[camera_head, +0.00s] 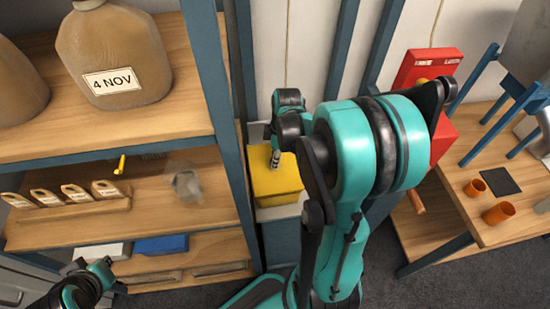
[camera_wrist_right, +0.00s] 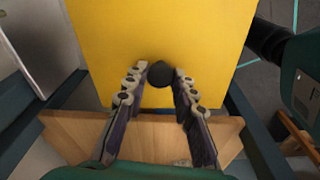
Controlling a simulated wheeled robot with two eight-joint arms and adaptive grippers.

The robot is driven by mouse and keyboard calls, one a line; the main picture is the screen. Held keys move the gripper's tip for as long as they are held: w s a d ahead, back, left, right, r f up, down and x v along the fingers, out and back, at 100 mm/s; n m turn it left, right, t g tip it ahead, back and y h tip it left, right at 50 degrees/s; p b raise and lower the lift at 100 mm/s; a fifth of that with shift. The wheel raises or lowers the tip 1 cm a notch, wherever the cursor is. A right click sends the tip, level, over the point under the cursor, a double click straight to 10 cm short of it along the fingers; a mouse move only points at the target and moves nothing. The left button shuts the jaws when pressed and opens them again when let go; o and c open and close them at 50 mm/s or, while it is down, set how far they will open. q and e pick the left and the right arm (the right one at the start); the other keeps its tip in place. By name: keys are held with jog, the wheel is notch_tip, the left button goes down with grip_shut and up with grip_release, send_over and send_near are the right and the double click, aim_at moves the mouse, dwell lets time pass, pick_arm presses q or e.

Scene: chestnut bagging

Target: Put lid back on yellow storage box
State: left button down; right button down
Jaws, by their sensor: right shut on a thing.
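The yellow storage box (camera_head: 283,195) stands between the wooden shelves and the right-hand table, partly behind my right arm. In the right wrist view, the flat yellow lid (camera_wrist_right: 200,30) has a round black knob (camera_wrist_right: 160,75). The fingertips of my right gripper (camera_wrist_right: 160,82) are shut on the knob from both sides. The right gripper (camera_head: 277,158) is over the box's yellow top in the head view. Whether the lid touches the box rim is unclear. My left gripper (camera_head: 102,272) is low at the left, away from the box; its fingers are too small to judge.
A blue-framed shelf (camera_head: 215,90) with a large jug (camera_head: 110,55) labelled "4 NOV" stands close to the left of the box. A table (camera_head: 490,225) with orange cups (camera_head: 498,213) is to the right. A wooden board (camera_wrist_right: 75,130) shows below the lid in the wrist view.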

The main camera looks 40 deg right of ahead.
jog(key=shift+f+b, duration=0.65)
jog(key=shift+f, duration=0.1)
dwell(0.7)
dwell(0.3)
jog(key=c, duration=0.7)
grip_release()
jog(key=shift+r, duration=0.15)
jog(key=shift+r+p, duration=2.85)
jog(key=shift+r, duration=0.6)
grip_shut()
